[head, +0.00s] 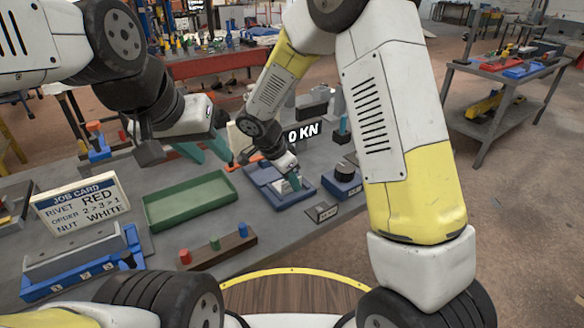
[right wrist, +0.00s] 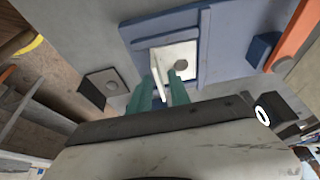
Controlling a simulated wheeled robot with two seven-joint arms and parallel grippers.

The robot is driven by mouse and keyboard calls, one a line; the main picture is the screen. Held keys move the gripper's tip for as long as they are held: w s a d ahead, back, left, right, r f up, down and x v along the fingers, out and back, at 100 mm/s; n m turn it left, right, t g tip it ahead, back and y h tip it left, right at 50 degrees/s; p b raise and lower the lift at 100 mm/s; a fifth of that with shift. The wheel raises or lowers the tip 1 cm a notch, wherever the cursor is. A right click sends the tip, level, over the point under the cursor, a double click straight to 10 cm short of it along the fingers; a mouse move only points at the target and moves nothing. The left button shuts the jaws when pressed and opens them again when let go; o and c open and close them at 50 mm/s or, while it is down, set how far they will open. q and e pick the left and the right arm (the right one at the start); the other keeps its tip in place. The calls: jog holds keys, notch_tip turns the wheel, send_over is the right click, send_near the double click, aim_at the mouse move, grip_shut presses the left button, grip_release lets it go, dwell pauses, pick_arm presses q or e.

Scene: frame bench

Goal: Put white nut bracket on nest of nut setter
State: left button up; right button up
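The white nut bracket (right wrist: 176,58) is over the blue plate (right wrist: 212,68) in the right wrist view, with a round grey spot on its flat part. Its upright flange is between the green fingertips of my right gripper (right wrist: 162,92), which look closed on it. In the head view my right gripper (head: 290,178) reaches down to the blue plate (head: 262,178), and a bit of white shows there. I cannot tell whether the bracket is fully seated. My left gripper (head: 205,152) is open and empty, above the bench behind the green tray. The setter's "0 KN" display (head: 303,132) is partly hidden by my right arm.
The green tray (head: 188,204) is empty. A job card (head: 80,205) and a blue fixture (head: 82,270) stand at left. A blue base with a black knob (head: 345,172) stands right of the plate.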

jog(key=shift+r, duration=0.1)
jog(key=v, duration=1.2)
jog(key=s+d+r+n+t+y, duration=0.2)
jog(key=s+d+r+n, duration=0.4)
jog(key=s+d, duration=0.3)
jog(key=s+d+r+n+t+y, duration=0.1)
jog(key=s+d+r+n+y, duration=0.2)
jog(key=s+d, duration=0.6)
notch_tip(320, 180, up, 3)
jog(key=n, duration=0.2)
jog(key=shift+s+n+t+y, duration=0.35)
jog(key=shift+n+t+y, duration=0.05)
